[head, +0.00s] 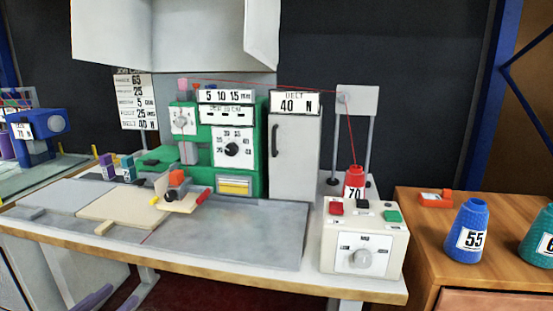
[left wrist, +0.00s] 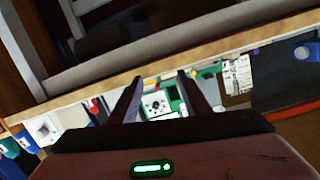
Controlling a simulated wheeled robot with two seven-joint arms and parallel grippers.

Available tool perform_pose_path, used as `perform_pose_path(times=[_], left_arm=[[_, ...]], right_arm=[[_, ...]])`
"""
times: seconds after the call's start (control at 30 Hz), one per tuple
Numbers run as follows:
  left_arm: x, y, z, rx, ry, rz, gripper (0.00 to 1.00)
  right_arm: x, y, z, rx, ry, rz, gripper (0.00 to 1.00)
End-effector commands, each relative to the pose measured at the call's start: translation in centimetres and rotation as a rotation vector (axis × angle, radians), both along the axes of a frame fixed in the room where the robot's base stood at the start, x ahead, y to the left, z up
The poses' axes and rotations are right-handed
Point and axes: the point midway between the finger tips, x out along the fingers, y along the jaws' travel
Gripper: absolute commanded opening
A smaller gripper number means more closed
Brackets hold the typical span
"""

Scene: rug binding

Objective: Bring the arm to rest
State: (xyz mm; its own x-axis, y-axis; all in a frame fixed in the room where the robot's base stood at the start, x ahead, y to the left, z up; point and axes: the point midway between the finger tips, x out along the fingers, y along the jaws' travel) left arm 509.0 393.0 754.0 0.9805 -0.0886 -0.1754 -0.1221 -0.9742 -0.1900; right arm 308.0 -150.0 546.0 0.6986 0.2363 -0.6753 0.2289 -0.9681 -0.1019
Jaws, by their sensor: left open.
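My left gripper (head: 111,300) shows at the bottom left of the head view, only by its two purple-grey fingers, low in front of the table's front edge. In the left wrist view my left gripper (left wrist: 160,78) has its two fingers spread apart with nothing between them. The green machine (left wrist: 155,105) shows beyond the fingers there, at a distance. The rest of the left arm is outside the head view. My right arm and gripper are in neither view.
The work table (head: 170,260) carries a green sewing machine (head: 258,150), a beige board (head: 118,211) and a white control box (head: 363,238) with a red cone (head: 354,180) behind. Blue (head: 470,228) and teal (head: 540,240) cones stand on a wooden cabinet. Floor in front is partly visible.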

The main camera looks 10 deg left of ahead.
Motion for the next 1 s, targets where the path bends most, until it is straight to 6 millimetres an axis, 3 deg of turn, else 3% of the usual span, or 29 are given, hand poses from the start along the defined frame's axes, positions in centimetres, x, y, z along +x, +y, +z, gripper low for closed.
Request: perform_pose_path(times=[0.03,0.27,0.43,0.5,0.63,0.8,1.0], left_arm=[[-0.8,-0.7,-1.0,-0.011,0.033,0.005,0.43],[-5.6,-5.6,-7.4,-0.048,0.218,0.011,0.43],[-12.3,-13.1,-12.2,-0.098,0.422,-0.005,0.43],[-15.1,-16.3,-13.4,-0.116,0.497,-0.02,0.43],[-18.7,-20.9,-14.5,-0.139,0.591,-0.043,0.43],[-20.6,-23.5,-14.9,-0.15,0.64,-0.06,0.43],[-20.7,-23.7,-15.1,-0.15,0.644,-0.062,0.43]], right_arm=[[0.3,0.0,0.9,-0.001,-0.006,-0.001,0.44],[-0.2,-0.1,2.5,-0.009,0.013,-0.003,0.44],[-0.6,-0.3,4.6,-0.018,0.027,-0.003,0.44],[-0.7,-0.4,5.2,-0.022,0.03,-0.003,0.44],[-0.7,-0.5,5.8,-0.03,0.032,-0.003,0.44],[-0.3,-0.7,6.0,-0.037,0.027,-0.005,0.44],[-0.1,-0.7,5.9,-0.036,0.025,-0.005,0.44]])
